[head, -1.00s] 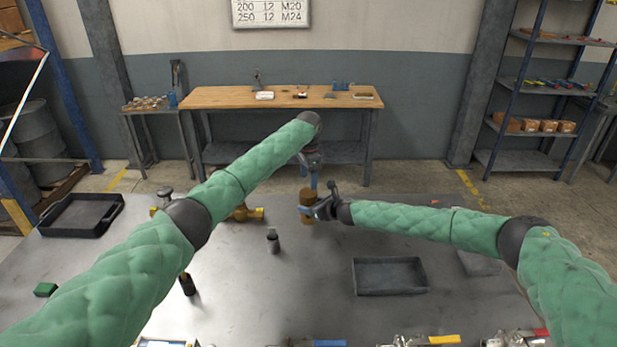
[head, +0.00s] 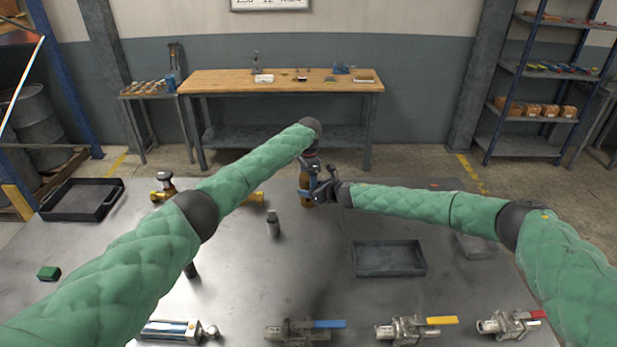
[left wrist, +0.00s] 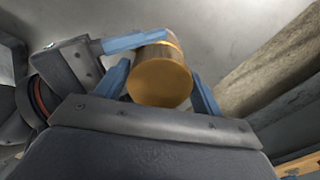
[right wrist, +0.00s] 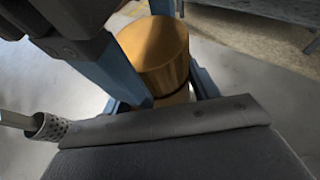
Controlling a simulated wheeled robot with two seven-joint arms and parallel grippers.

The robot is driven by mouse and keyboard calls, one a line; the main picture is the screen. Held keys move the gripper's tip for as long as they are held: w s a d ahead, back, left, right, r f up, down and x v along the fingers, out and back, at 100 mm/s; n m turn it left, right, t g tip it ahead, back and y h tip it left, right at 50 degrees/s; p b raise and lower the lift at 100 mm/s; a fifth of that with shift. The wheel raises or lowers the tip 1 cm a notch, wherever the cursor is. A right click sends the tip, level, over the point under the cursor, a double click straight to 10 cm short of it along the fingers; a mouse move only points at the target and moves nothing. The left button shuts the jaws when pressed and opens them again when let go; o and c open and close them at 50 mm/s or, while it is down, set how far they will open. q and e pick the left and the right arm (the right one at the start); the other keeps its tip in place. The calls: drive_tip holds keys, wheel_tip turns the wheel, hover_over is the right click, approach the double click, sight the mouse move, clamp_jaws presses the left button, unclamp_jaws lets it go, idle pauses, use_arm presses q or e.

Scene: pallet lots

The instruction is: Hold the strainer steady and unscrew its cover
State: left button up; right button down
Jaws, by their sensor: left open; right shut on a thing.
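The strainer (head: 306,184) is a brass cylinder standing at the back middle of the grey table, mostly hidden by my grippers in the head view. My right gripper (right wrist: 160,92) is shut on its body from the right; a dark band shows around the brass there. My left gripper (left wrist: 162,92) is open, with its blue fingers on either side of the brass cylinder (left wrist: 160,82), apart from it at least on the right. The cover's seam is not clearly visible. A blue finger of my right gripper crosses beside the brass in the left wrist view.
A small grey cylinder (head: 273,224) stands in front of the strainer. A brass valve (head: 165,186) is behind my left arm. A shallow dark tray (head: 390,272) is at right, another tray (head: 82,214) at far left. Several valves line the front edge.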

use_arm(q)
drive_tip(key=shift+c, duration=0.5)
drive_tip(key=c, duration=0.7)
drive_tip(key=n, duration=0.6)
drive_tip(key=shift+r, duration=0.55)
drive_tip(key=shift+r, duration=0.4)
drive_tip(key=shift+r, duration=0.2)
